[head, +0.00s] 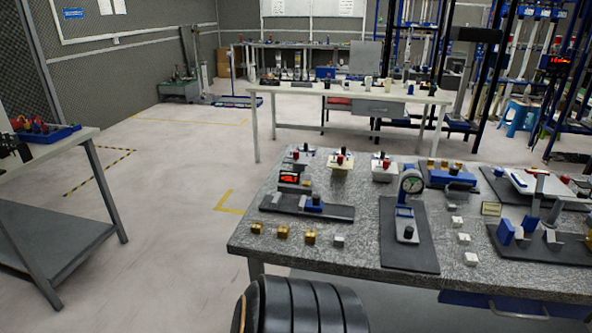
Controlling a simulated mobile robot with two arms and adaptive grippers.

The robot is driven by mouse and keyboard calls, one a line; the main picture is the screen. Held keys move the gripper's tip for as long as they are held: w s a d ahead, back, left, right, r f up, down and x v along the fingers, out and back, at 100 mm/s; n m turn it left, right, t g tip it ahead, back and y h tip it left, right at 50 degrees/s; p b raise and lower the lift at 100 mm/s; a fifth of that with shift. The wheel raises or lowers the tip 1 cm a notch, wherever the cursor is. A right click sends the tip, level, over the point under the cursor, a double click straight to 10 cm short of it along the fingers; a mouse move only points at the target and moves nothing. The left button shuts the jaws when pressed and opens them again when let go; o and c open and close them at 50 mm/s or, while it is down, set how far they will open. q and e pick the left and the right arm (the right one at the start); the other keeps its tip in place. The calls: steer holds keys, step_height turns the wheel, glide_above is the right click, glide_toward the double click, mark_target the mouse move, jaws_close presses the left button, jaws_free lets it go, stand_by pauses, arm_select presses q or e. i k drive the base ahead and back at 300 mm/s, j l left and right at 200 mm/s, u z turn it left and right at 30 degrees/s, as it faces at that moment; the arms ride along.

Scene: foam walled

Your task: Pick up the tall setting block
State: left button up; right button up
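The granite-topped bench (345,262) stands at the right front. Small blocks lie on it. Three gold blocks stand in a row near its left front: one at the left (256,228), one in the middle (282,232), and one at the right (310,237), which looks slightly taller. A small silver block (338,241) stands to their right. More silver blocks form a line right of the dial gauge, one of them (463,238) mid-line. I cannot tell which block is the tall setting block. Neither gripper is in view.
A dial gauge stand (409,205) sits on a dark mat (424,252). A digital gauge (289,178) stands near the bench's left side, and more instruments fill its right side. A side table (45,235) is at the left. Open floor (170,230) lies between.

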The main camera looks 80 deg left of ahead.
mark_target(339, 239)
steer(key=u, duration=2.8)
